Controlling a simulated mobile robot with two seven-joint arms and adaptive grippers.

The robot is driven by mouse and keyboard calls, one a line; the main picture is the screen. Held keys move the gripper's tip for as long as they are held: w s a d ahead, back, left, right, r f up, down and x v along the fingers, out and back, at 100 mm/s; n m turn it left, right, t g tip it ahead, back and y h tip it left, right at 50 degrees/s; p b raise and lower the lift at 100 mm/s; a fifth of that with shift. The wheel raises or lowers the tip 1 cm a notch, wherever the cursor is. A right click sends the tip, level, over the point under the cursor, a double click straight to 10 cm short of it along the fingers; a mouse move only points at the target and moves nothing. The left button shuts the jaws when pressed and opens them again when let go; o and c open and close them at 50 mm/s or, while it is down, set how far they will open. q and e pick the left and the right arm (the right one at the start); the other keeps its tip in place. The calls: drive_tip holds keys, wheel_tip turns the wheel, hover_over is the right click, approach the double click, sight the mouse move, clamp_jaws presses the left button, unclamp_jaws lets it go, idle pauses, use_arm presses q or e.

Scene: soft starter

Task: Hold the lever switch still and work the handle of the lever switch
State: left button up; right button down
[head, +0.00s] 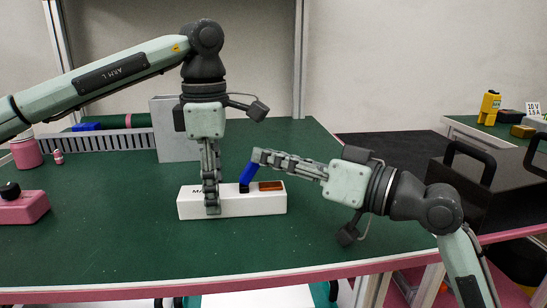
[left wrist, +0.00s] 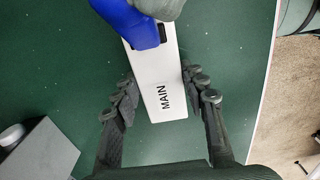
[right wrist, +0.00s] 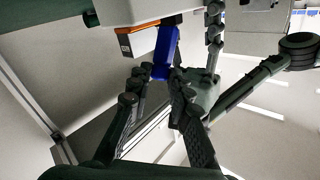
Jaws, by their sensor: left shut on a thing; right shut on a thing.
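The lever switch (head: 232,207) is a long white box on the green table, marked MAIN in the left wrist view (left wrist: 161,75). Its blue handle (head: 248,174) rises from a dark slot and tilts to the right at the top; it also shows in the right wrist view (right wrist: 165,48). An orange block (head: 270,186) sits on the box right of the handle. My left gripper (head: 212,207) points down and is shut across the box's left part. My right gripper (head: 257,156) comes from the right and is shut at the handle's upper end, partly hiding it.
A grey panel (head: 176,140) and a slotted grey rail (head: 98,141) stand behind. A pink box with a black knob (head: 22,207) and a pink jar (head: 26,153) are at the left. A dark case (head: 482,185) stands at the right. The table front is clear.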

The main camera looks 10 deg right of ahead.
drive_tip(key=c, duration=1.4)
unclamp_jaws()
drive_tip(key=v, duration=1.2)
